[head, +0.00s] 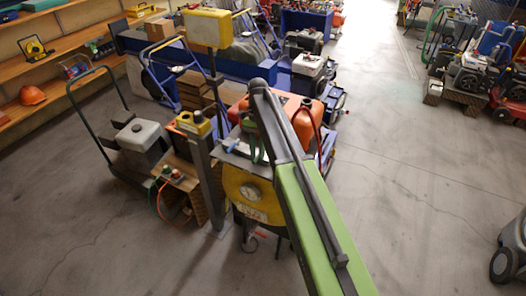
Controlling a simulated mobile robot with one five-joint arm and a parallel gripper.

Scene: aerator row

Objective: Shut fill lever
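I cannot make out the fill lever for certain. A machine with a yellow front panel (245,192) and a round dial stands in the middle of the head view, partly behind my green arm. An orange tank (299,113) sits on top of it, with a dark red curved part (316,122) at its right side. My arm reaches up from the bottom right over the machine. I cannot pick out my gripper's fingers.
A cart with a grey box (140,135) is further left. Open concrete floor (420,170) lies to the right.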

